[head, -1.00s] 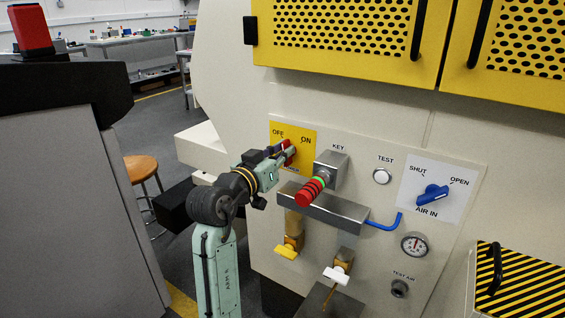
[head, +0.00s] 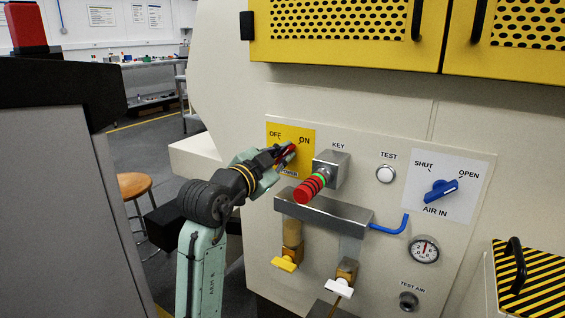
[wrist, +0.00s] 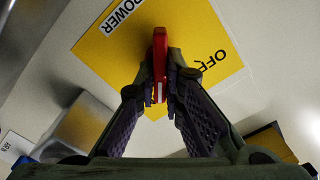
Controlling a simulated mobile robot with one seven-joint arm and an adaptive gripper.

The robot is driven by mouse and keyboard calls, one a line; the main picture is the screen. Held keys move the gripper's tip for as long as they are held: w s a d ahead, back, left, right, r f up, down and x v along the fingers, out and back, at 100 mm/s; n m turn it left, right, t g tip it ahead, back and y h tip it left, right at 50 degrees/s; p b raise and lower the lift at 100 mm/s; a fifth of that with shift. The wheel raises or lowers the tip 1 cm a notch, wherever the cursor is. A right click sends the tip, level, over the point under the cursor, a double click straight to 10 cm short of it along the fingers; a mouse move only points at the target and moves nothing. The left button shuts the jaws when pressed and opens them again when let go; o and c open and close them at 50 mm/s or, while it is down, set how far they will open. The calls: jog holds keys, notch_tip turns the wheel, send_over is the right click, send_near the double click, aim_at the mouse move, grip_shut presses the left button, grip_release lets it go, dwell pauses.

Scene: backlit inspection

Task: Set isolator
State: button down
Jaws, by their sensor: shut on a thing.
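The isolator is a yellow plate (head: 275,148) marked OFF, ON and POWER, with a red handle (wrist: 159,48) at its middle. My gripper (head: 286,153) is at the plate, and its fingers (wrist: 162,85) are closed on the two sides of the handle. In the head view the handle seems to slant up to the right, toward ON. The fingers hide much of it, so its exact angle is unclear. In the wrist view the OFF word is right of the handle, POWER is at upper left, and ON is not seen.
A grey ledge (head: 325,208) with yellow and white valves sits below. A TEST button (head: 386,174), blue AIR IN handle (head: 441,189) and gauge (head: 425,249) are farther right.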

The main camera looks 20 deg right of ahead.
jog(key=shift+m+b, duration=0.35)
jog(key=shift+m, duration=0.25)
jog(key=c, duration=1.7)
grip_release()
jog(key=v, duration=1.2)
